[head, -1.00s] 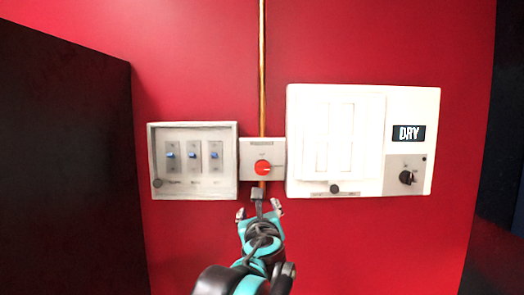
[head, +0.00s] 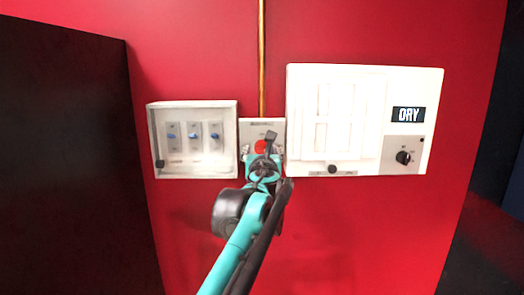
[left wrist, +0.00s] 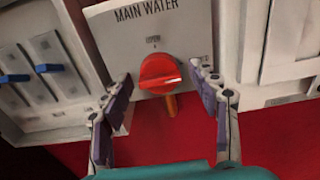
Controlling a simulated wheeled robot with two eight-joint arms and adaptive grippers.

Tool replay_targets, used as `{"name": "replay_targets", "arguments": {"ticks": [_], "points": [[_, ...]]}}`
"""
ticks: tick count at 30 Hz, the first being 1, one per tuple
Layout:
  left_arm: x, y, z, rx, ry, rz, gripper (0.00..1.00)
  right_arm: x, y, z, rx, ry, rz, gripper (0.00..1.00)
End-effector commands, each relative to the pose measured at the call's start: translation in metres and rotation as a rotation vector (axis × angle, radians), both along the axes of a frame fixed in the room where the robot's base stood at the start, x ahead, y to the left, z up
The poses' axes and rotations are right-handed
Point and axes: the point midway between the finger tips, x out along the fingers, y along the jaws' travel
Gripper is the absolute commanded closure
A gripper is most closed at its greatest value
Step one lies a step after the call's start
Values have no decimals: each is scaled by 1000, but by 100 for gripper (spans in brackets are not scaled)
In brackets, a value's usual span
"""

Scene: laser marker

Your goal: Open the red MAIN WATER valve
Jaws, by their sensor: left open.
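The red MAIN WATER valve knob (left wrist: 159,72) sits on a white plate (left wrist: 105,30) labelled MAIN WATER. In the head view the knob (head: 260,146) is partly covered by my left gripper (head: 263,158). In the left wrist view my left gripper (left wrist: 160,105) is open. One purple-padded finger is at the lower left of the knob and the other at its right, with gaps on both sides. The knob lies between and just beyond the fingertips, and I see no contact. My right gripper is not in view.
A white box with several blue switches (head: 193,103) is on the left of the valve plate. A larger white panel (head: 435,85) with a DRY display (head: 408,114) and a black knob (head: 403,158) is close on the right. A brass pipe (head: 261,60) runs up the red wall.

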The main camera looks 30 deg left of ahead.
Motion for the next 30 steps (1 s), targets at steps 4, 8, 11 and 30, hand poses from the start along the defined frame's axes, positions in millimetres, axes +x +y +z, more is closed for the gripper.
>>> {"name": "replay_targets", "arguments": {"ticks": [4, 8, 11, 30], "points": [[0, 0, 0, 0, 0, 0, 39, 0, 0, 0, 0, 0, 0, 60], [0, 0, 0, -1, -1, 0, 71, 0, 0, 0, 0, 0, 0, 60], [0, 0, 0, -1, -1, 0, 89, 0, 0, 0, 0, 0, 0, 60], [0, -1, 0, -192, -118, 0, 89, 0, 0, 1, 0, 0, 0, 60]]}}
